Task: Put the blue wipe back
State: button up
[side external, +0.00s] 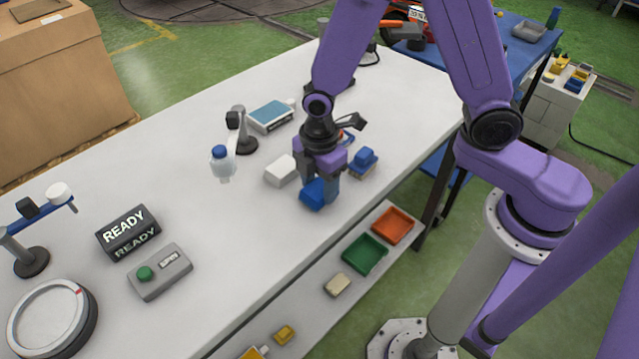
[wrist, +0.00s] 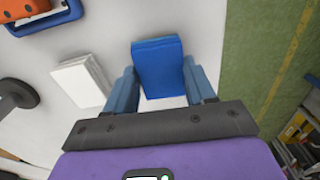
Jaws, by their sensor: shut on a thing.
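The blue wipe (wrist: 160,66) is a folded block between the two fingers of my gripper (wrist: 161,88) in the wrist view. In the side view, my gripper (side external: 320,188) is shut on the wipe (side external: 312,194), near the front edge of the white table (side external: 210,265). The fingers hide part of the wipe there. I cannot tell whether its underside touches the table.
A white block (side external: 282,170) lies just left of my gripper. A blue piece on a pale base (side external: 362,163) stands close on the right. A blue tray with an orange piece (wrist: 38,12) is beyond. Green (side external: 365,253) and orange (side external: 393,225) trays sit on the lower shelf.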

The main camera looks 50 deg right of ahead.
aim_at(320, 187)
jog(key=shift+f, duration=0.25)
jog(key=shift+f, duration=0.2)
jog(key=o, duration=1)
jog(key=shift+r, duration=0.1)
notch_tip(320, 187, up, 12)
jog(key=s+d+r+m, duration=0.1)
jog(key=s+d, duration=0.2)
jog(key=s, duration=0.3)
jog(key=s+d+r+m, duration=0.1)
jog(key=s+d+m, duration=0.1)
jog(key=s+d, duration=0.2)
jog(key=s+d+r+m, duration=0.1)
jog(key=s+d+m, duration=0.1)
jog(key=s, duration=0.6)
jog(key=shift+s+d+r, duration=0.1)
jog(key=shift+s+d, duration=0.1)
jog(key=shift+d, duration=0.25)
jog(key=shift+s+d, duration=0.15)
jog(key=shift+d, duration=0.3)
